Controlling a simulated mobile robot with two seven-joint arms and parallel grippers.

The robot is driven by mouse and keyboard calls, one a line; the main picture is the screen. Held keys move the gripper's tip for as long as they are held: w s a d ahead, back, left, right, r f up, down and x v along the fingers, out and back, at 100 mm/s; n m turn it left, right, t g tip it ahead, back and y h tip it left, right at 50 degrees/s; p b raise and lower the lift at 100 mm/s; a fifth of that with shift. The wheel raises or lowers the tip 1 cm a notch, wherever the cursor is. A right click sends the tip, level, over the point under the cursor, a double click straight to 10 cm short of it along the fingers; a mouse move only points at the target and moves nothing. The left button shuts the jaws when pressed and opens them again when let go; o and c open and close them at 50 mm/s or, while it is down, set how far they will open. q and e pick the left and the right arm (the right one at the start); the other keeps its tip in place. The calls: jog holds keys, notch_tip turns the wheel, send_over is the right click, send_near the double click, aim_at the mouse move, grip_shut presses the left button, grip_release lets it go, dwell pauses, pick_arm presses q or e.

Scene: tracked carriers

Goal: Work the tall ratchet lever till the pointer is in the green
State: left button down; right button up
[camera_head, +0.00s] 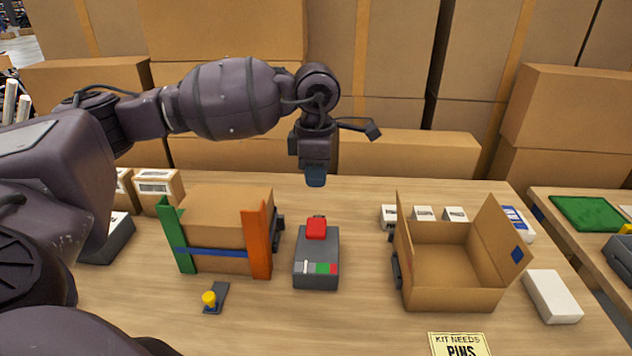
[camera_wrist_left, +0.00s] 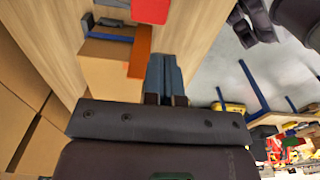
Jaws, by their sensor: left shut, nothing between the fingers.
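A dark grey box (camera_head: 316,250) stands mid-table with a red handle (camera_head: 316,228) at its far end. The handle also shows at the top of the left wrist view (camera_wrist_left: 150,10). On the box's near end is a gauge strip with grey, green (camera_head: 322,268) and red parts. A pale pointer (camera_head: 305,267) appears to stand left of the green, in the grey part. My left gripper (camera_head: 316,178) is shut and empty, above and beyond the red handle, apart from it. Its blue-grey fingertips are together in the left wrist view (camera_wrist_left: 163,75). My right gripper is not seen.
Left of the grey box, a carton (camera_head: 225,215) stands between green and orange uprights with a blue strap. A small yellow-knobbed lever (camera_head: 209,298) lies nearer. An open carton (camera_head: 455,298) stands at the right.

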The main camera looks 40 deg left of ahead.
aim_at(316, 231)
pick_arm(q)
notch_tip(316, 231, down, 10)
jog(key=shift+f, duration=0.95)
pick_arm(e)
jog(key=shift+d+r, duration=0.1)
pick_arm(q)
jog(key=shift+s+f, duration=0.1)
